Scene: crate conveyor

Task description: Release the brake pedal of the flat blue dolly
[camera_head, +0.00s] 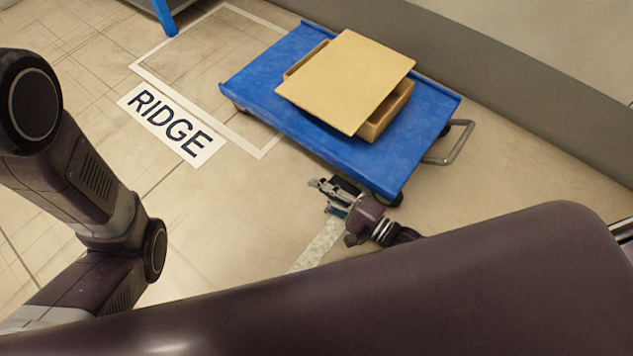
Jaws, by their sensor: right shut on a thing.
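The flat blue dolly (250,90) stands on the floor in the upper middle of the head view, with a grey handle (458,143) at its right end. My right gripper (334,192) is low at the dolly's near long side, close to the near right corner and wheel. It is shut on a small dark part, the brake pedal (345,185), at the dolly's edge. The gripper hides most of the pedal, so I cannot tell its angle. My left arm shows at the left, but its gripper is out of view.
A wooden crate (385,118) with a tan board (346,78) lying askew on top sits on the dolly. A white-taped floor box (205,52) with a RIDGE label (172,125) lies to the left. A grey wall base (520,70) runs behind.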

